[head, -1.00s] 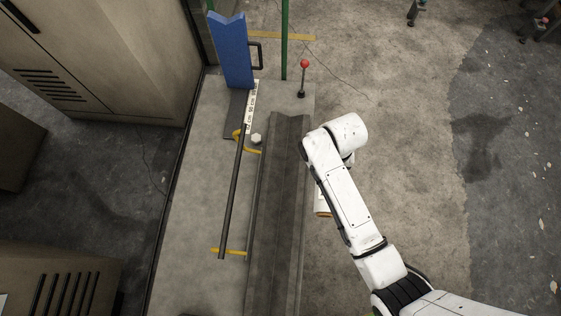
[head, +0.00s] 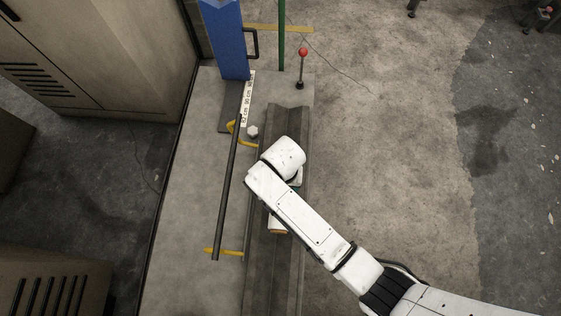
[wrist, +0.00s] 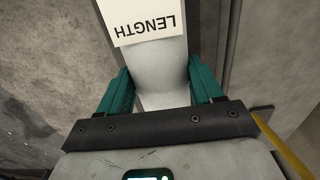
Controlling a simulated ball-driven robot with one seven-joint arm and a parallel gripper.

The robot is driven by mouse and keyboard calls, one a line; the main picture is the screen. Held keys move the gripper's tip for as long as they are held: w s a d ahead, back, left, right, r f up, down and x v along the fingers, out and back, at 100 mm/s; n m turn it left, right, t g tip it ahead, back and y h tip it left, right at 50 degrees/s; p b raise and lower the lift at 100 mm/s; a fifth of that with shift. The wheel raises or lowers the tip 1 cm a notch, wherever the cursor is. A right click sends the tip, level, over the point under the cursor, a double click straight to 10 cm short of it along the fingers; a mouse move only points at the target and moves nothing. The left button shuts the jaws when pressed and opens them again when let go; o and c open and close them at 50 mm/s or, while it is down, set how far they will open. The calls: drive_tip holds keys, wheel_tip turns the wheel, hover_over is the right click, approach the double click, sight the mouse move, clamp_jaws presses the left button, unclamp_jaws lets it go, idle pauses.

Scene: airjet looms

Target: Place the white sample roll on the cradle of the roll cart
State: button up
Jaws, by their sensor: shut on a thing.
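The white sample roll (wrist: 160,75) lies between the two teal fingers of my gripper (wrist: 163,85) in the wrist view, and the gripper is shut on it. A label reading LENGTH is on the roll. In the head view one end of the roll (head: 278,225), with an orange rim, shows below my arm. The rest of it is hidden by my wrist. The cradle (head: 268,275) is a long dark grey channel. The roll is over the cradle in the head view; I cannot tell whether it touches.
A dark bar (head: 230,190) with yellow brackets runs along the cradle's left side. A blue post (head: 225,40), a green pole (head: 281,35) and a red-knobbed lever (head: 302,68) stand at the far end. Cabinets (head: 100,50) are at left; floor at right is open.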

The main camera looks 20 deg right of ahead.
drive_tip(key=shift+a+f, duration=0.2)
drive_tip(key=shift+a+f+b, duration=0.2)
drive_tip(key=shift+f+b, duration=0.7)
drive_tip(key=shift+f, duration=0.85)
drive_tip(key=shift+f, duration=0.25)
drive_tip(key=o, duration=1.5)
drive_tip(key=shift+o, duration=0.2)
drive_tip(key=shift+r, duration=0.1)
wheel_tip(320, 180, up, 12)
drive_tip(key=p, duration=0.5)
drive_tip(key=shift+r, duration=0.15)
